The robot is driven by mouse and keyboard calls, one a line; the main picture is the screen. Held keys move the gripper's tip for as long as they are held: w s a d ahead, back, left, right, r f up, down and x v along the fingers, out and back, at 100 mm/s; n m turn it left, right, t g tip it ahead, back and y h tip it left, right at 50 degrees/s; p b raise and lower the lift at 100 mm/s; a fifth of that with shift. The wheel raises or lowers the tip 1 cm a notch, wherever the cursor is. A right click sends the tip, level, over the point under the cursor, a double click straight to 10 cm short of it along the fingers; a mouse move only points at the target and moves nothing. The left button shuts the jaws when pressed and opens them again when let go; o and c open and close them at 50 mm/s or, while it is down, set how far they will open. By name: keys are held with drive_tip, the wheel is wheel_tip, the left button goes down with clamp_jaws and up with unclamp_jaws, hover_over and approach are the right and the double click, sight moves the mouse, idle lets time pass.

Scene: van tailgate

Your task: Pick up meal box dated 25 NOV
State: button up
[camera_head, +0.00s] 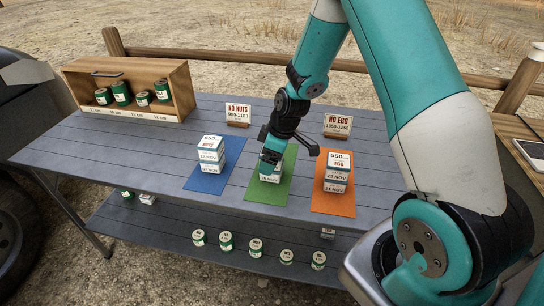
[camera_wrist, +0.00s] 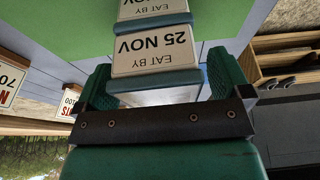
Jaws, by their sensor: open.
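The meal box (camera_wrist: 155,52) reading EAT BY 25 NOV is upside down in the wrist view, close to my jaws. Another box (camera_wrist: 152,10) in the same stack shows past it, its date cut off. My gripper (camera_wrist: 162,88) is open, with one green jaw at each side of the near end of the 25 NOV box; contact cannot be told. In the head view my gripper (camera_head: 271,157) points down over the stack on the green mat (camera_head: 288,168). It hides the top of that stack; a lower box (camera_head: 269,178) shows a date too small to read surely.
Box stacks stand on the blue mat (camera_head: 232,158) at left and the orange mat (camera_head: 345,203) at right. NO NUTS (camera_head: 238,114) and NO EGG (camera_head: 337,125) signs stand behind. A wooden crate (camera_head: 178,80) with cans is at far left. Several cans stand on the lower shelf (camera_head: 170,225).

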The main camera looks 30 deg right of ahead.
drive_tip(key=c, duration=1)
drive_tip(key=shift+c, duration=0.4)
drive_tip(key=shift+r, duration=0.15)
